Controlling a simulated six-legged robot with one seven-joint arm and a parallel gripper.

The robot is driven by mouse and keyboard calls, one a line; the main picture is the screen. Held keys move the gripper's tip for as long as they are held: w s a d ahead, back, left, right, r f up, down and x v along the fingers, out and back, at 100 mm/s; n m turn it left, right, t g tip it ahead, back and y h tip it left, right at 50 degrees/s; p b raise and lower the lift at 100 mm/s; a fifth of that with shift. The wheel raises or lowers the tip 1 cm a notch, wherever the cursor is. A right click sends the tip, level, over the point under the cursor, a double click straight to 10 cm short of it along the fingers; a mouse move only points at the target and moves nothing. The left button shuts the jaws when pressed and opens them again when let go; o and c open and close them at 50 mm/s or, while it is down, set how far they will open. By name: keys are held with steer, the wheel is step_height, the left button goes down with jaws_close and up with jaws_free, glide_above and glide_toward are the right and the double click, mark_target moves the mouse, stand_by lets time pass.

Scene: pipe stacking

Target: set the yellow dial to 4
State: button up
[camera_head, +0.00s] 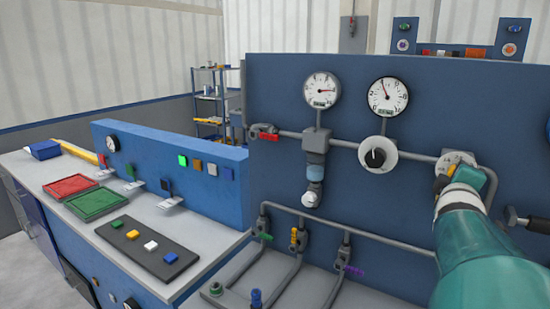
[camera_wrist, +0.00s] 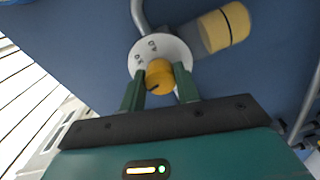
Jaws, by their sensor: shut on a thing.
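The yellow dial (camera_wrist: 159,77) sits on a round white plate (camera_wrist: 150,50) with dark marks around it, on the blue panel. In the wrist view my gripper (camera_wrist: 160,82) has its two green fingers on either side of the dial, shut on it. The dial has a dark line on its face, but I cannot read which number it points to. In the head view my gripper (camera_head: 462,180) reaches the plate (camera_head: 455,159) at the right, and my arm hides much of the dial.
Two round gauges (camera_head: 322,90) (camera_head: 388,97) and a black knob (camera_head: 376,157) are on the panel (camera_head: 270,90) left of my gripper. Grey pipes (camera_head: 420,156) with a red-handled valve (camera_head: 264,132) run across it. A yellow cylinder (camera_wrist: 224,27) is beside the dial.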

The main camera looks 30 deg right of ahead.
steer(key=shift+w+a+f+m, duration=0.1)
steer(key=shift+m, duration=5.45)
steer(key=shift+w+f+m, duration=0.1)
steer(key=shift+m, duration=5.45)
steer(key=o, duration=1)
steer(key=shift+r, duration=0.1)
steer(key=shift+c, duration=0.2)
steer(key=shift+s+a, duration=0.1)
steer(key=shift+a, duration=0.05)
